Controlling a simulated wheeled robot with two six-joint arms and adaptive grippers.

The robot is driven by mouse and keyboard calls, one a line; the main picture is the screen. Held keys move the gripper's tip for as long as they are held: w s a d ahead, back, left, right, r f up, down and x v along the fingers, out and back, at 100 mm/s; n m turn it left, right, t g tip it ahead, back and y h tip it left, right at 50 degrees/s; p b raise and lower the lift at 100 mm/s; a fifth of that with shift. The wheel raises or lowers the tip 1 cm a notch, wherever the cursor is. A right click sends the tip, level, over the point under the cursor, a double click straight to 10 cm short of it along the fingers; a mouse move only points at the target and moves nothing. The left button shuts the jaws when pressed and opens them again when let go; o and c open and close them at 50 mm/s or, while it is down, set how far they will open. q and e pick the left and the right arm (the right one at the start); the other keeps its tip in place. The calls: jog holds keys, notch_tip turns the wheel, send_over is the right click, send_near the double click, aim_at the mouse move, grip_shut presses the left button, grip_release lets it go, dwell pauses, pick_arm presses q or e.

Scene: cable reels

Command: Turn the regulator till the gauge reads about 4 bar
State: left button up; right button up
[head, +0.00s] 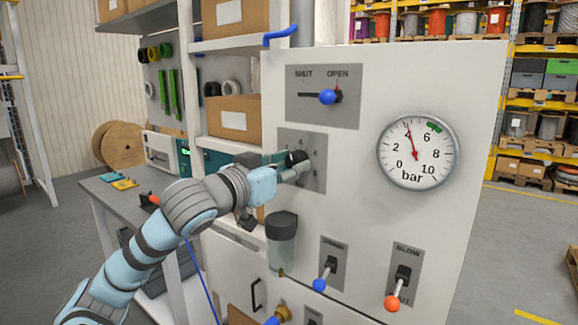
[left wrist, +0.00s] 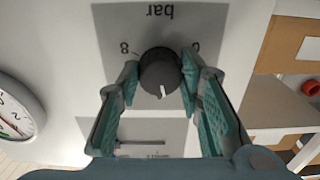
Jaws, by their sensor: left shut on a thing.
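The regulator is a black round knob (left wrist: 160,74) with a white pointer mark, on a grey scale plate on the white panel. In the head view the knob (head: 297,158) is partly hidden by my left gripper (head: 291,163). In the left wrist view my left gripper (left wrist: 159,80) has its teal fingers shut on the knob from both sides. The round gauge (head: 417,151), marked in bar, has a red needle pointing at about 4. A green mark lies on its dial near 6. My right gripper is not in view.
The panel also carries a blue-knobbed SHUT/OPEN lever (head: 327,97) above, and a blue-tipped lever (head: 320,284) and an orange-tipped lever (head: 392,303) below. A filter bowl (head: 281,245) hangs under my left gripper. A grey table (head: 120,195) stands at left.

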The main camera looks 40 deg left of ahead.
aim_at(302, 112)
pick_arm(q)
jog(key=shift+n, duration=0.3)
jog(key=o, duration=1.2)
jog(key=shift+c, duration=0.2)
notch_tip(302, 112, up, 10)
jog(key=shift+d, duration=0.1)
